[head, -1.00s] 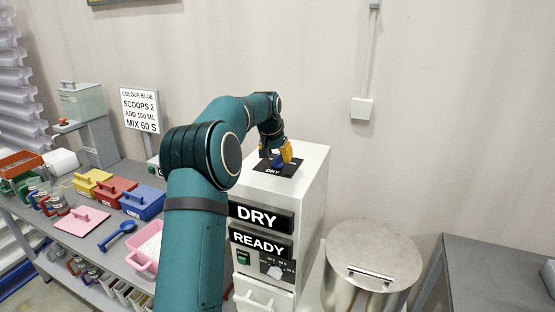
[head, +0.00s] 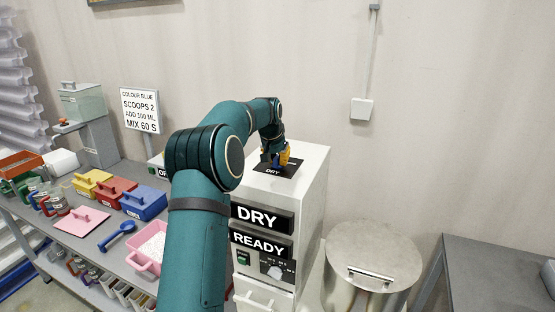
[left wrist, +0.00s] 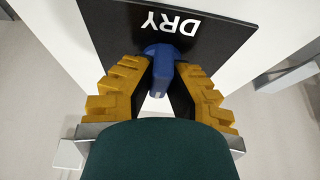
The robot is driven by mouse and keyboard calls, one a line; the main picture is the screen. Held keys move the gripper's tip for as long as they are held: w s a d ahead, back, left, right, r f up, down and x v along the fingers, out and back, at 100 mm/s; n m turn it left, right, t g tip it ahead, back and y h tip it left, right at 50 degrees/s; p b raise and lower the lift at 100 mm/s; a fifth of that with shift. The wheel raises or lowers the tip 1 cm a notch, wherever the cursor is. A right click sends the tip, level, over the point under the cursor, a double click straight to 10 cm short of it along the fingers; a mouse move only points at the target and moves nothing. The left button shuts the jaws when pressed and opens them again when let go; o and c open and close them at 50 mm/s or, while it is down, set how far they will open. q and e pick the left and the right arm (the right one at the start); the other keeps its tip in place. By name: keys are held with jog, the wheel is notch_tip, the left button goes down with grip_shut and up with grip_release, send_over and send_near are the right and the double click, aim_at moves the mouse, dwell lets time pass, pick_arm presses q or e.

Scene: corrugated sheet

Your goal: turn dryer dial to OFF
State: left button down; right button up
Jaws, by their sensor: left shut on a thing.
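The dryer (head: 313,200) is a white cabinet with "DRY" and "READY" signs on its front. On its top lies a black plate (left wrist: 208,50) with the word "DRY", which appears upside down in the left wrist view. A blue dial (left wrist: 162,70) stands on that plate. My left gripper (left wrist: 162,82) has its yellow fingers on both sides of the dial and is shut on it. In the head view, my left gripper (head: 284,156) reaches down onto the plate and mostly hides the dial. My right gripper is out of view.
A round metal drum (head: 373,262) stands right of the dryer, with a grey table (head: 500,265) beyond. On the left bench are yellow, red and blue boxes (head: 144,203), a pink tub (head: 148,258) and a blue scoop (head: 117,235).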

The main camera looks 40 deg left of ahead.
pick_arm(q)
jog(key=shift+f, duration=0.1)
jog(key=n+y+p, duration=0.1)
jog(key=n, duration=0.1)
jog(key=n+g+p, duration=0.1)
jog(key=n, duration=0.2)
jog(key=shift+d+y, duration=0.1)
jog(key=shift+y, duration=0.3)
jog(key=shift+n+g+y+p, duration=0.4)
jog(key=shift+n+g+p, duration=0.25)
jog(key=shift+n, duration=1.25)
jog(key=shift+f, duration=0.1)
jog(key=c, duration=0.9)
grip_release()
jog(key=shift+c, duration=0.2)
